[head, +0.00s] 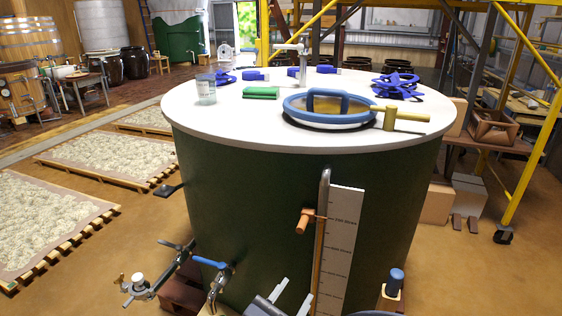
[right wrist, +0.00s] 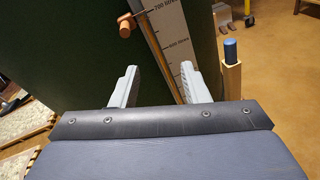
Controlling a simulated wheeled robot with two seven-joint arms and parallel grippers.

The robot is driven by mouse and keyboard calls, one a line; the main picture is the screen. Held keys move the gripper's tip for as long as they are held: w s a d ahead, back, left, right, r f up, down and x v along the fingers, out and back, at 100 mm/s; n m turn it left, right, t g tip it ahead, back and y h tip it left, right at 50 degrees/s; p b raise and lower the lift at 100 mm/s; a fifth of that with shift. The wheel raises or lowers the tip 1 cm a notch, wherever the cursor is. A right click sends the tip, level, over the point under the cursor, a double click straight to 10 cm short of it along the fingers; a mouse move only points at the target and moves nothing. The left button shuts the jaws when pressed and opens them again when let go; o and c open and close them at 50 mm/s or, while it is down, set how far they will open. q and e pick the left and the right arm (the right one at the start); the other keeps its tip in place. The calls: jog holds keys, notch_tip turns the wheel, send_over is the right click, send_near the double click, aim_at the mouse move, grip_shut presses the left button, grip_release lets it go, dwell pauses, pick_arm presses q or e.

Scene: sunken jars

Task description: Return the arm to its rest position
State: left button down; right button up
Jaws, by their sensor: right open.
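My right gripper (head: 287,298) shows at the bottom edge of the head view, low in front of the dark green tank (head: 245,200). In the right wrist view its two grey fingers stand wide apart with nothing between them (right wrist: 160,80). They point toward the tank's wall and its white litre scale (head: 342,245). I cannot tell the exact gap between fingertips and tank. Most of the right arm is out of the frame. My left gripper is not in view.
A sight tube with an orange tap (head: 304,221) sticks out beside the scale. A blue-handled valve (head: 215,270) is to the left, a blue-topped post (head: 394,283) to the right. A blue-rimmed hatch (head: 330,108) lies on the white tank top. Floor at right is mostly clear.

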jog(key=s+d+m+g+y+p, duration=0.1)
jog(key=s+d+m+g+p, duration=0.1)
jog(key=s+d+m+g, duration=0.55)
jog(key=s+d+m+g+y+p, duration=0.2)
jog(key=d+m+g, duration=0.4)
jog(key=d, duration=0.5)
jog(key=s+r+m+t+y+p, duration=0.3)
jog(key=s+r+m+y, duration=0.4)
jog(key=m, duration=0.8)
jog(key=shift+s+r+t+y, duration=0.25)
jog(key=shift+r+t+y, duration=0.15)
jog(key=shift+t+y, duration=0.3)
